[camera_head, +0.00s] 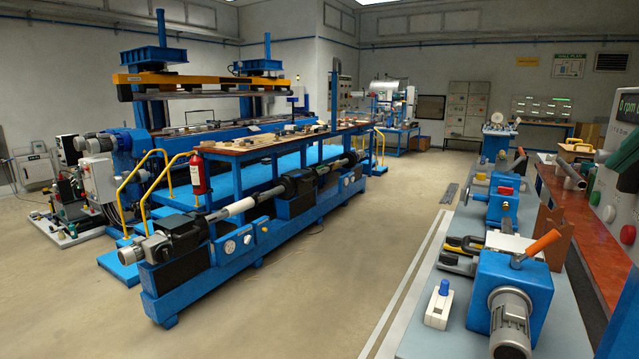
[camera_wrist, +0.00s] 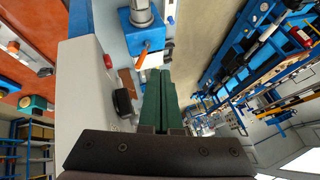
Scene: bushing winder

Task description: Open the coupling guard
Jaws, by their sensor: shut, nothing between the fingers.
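My gripper (camera_wrist: 159,74) shows in the wrist view as two dark green fingers side by side, pressed together and empty. I cannot tell for sure which part is the coupling guard. On the right bench in the head view, a blue housing (camera_head: 517,278) with a grey finned motor (camera_head: 510,322) has an orange lever-like piece (camera_head: 538,244) tilted up above it. In the wrist view, a blue housing (camera_wrist: 141,36) with an orange-tipped piece (camera_wrist: 143,56) lies beyond the fingertips, apart from them.
A grey-white control panel (camera_wrist: 84,85) with a red button (camera_wrist: 108,61) stands close left of the fingers in the wrist view. A white box with a blue knob (camera_head: 438,305) sits on the bench. A long blue winder (camera_head: 240,240) stands left.

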